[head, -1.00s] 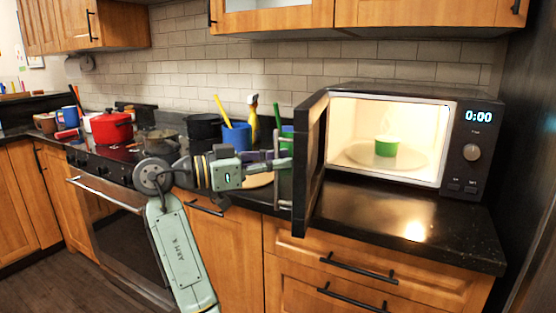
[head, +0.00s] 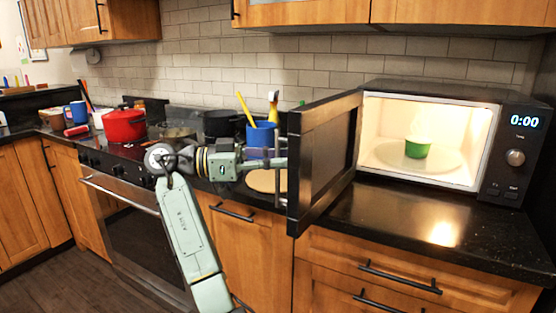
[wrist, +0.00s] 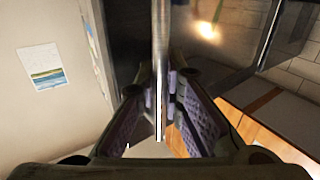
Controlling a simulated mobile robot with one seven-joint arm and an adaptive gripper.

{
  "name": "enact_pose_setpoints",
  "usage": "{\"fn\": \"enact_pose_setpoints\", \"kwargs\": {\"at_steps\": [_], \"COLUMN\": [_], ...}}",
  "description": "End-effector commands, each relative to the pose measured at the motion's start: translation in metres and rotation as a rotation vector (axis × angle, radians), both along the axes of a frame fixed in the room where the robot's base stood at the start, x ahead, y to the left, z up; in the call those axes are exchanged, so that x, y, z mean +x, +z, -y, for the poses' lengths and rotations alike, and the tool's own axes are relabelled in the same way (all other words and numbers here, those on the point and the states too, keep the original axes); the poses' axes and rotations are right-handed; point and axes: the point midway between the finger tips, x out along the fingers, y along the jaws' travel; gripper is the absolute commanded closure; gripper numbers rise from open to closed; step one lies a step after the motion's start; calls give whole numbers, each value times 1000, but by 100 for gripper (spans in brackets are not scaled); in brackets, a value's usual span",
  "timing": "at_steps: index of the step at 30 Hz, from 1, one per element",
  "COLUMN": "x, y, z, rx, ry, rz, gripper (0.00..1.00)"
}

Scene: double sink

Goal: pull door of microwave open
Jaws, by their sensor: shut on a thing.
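The microwave (head: 445,92) stands on the black counter at the right, lit inside, with its display reading 0:00. Its dark door (head: 325,150) stands wide open, swung out toward the left. A green cup (head: 418,147) sits on the turntable inside. My gripper (head: 279,158) is at the outer edge of the door, on its handle side. In the wrist view, my gripper's fingers (wrist: 165,112) are closed around the silver bar handle (wrist: 160,50). The door partly hides the fingertips in the head view.
A red pot (head: 123,126) is on the stove at the left. The counter before the microwave (head: 420,215) is clear.

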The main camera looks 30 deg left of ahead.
Motion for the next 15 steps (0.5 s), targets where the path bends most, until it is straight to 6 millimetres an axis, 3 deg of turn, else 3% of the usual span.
{"fn": "enact_pose_setpoints", "kwargs": {"at_steps": [11, 12, 15], "x": [-2, -2, -2], "y": [-2, -2, -1], "z": [-1, -1, -1], "rx": [3, 3, 3], "ry": [-3, -3, -3], "rz": [-1, -1, -1], "gripper": [100, 91, 84]}}
